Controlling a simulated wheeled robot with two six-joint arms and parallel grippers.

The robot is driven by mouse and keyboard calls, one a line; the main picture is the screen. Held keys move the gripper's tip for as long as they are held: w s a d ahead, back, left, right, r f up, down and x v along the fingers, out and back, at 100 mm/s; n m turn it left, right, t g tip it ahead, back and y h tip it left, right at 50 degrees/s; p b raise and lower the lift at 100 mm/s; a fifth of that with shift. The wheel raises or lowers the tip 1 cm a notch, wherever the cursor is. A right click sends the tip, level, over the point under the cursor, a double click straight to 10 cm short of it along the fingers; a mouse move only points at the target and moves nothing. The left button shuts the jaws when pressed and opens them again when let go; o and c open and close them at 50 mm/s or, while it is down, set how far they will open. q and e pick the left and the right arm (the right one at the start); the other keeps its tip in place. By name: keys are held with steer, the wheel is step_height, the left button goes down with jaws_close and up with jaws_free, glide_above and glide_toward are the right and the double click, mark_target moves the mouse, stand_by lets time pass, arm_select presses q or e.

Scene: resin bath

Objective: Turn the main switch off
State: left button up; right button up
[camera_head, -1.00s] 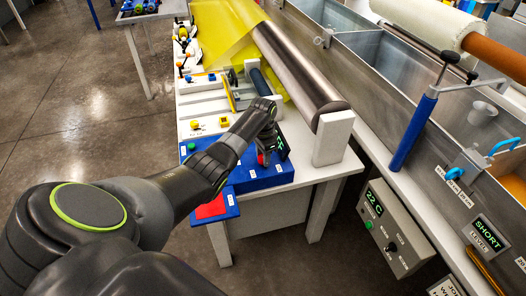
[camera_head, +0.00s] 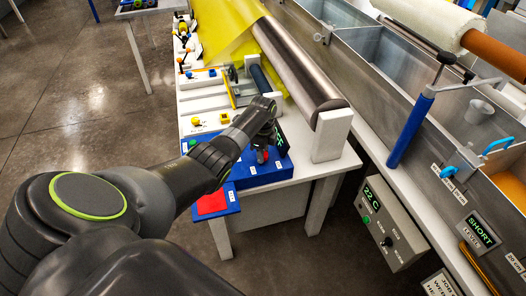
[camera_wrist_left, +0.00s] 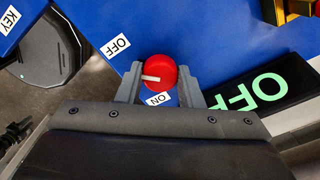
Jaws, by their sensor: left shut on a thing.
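The main switch is a red round knob (camera_wrist_left: 159,71) with a white pointer mark, on a blue panel (camera_wrist_left: 205,30), in the left wrist view. The pointer is turned to the left of the picture, between the OFF label (camera_wrist_left: 115,46) at upper left and the ON label (camera_wrist_left: 158,98) below. My left gripper (camera_wrist_left: 160,84) is shut on the knob, one finger on each side. A dark display (camera_wrist_left: 265,92) beside it shows green letters, "OF" and a cut-off part. My right gripper is not in view.
A steel roller (camera_head: 295,62) on a white post (camera_head: 330,135) stands just behind the box. A red pad (camera_head: 211,203) lies at the box's near left. A grey 22 C unit (camera_head: 390,228) and steel tanks (camera_head: 380,55) are to the right.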

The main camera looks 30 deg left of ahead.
arm_select(q)
steer(key=shift+w+r+m, duration=0.1)
steer(key=shift+m, duration=0.9)
steer(key=o, duration=1)
steer(key=shift+c, duration=0.2)
step_height(320, 180, up, 17)
steer(key=shift+r+b, duration=0.2)
steer(key=shift+b, duration=0.2)
